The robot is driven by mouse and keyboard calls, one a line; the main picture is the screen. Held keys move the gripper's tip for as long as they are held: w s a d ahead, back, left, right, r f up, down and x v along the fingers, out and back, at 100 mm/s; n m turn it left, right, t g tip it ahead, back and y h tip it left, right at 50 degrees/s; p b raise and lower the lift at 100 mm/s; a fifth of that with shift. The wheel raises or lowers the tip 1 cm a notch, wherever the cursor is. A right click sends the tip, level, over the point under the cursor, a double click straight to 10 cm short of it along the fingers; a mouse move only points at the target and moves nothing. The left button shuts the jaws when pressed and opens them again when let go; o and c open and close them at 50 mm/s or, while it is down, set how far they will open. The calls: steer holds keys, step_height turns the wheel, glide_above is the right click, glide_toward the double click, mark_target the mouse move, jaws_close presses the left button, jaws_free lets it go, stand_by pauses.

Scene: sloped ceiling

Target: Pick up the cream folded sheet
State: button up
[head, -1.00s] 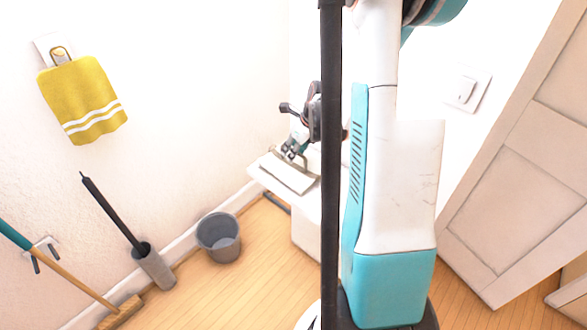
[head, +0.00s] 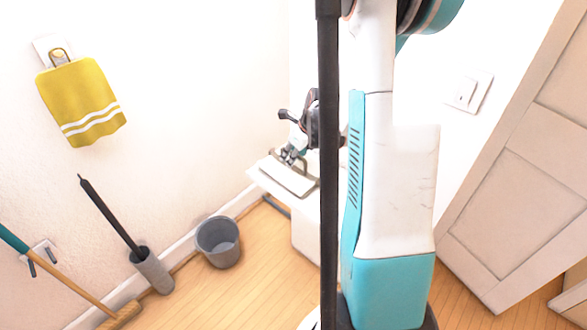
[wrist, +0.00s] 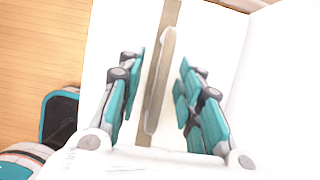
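In the head view my gripper (head: 290,156) points down just above the pale surface, beside a thin cream-brown arch. The black pole and my arm partly hide the spot, so contact with the surface cannot be told.
The pale flat panel (head: 288,179) lies on a white stand against the wall. A grey bucket (head: 218,243), a brush in a grey holder (head: 152,271) and a broom (head: 75,280) are at the left. A yellow towel (head: 80,102) hangs on the wall. Wooden floor (head: 258,270) is clear near the bucket.

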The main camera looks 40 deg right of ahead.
jaws_close()
steer(key=shift+r, duration=0.15)
stand_by(0.4)
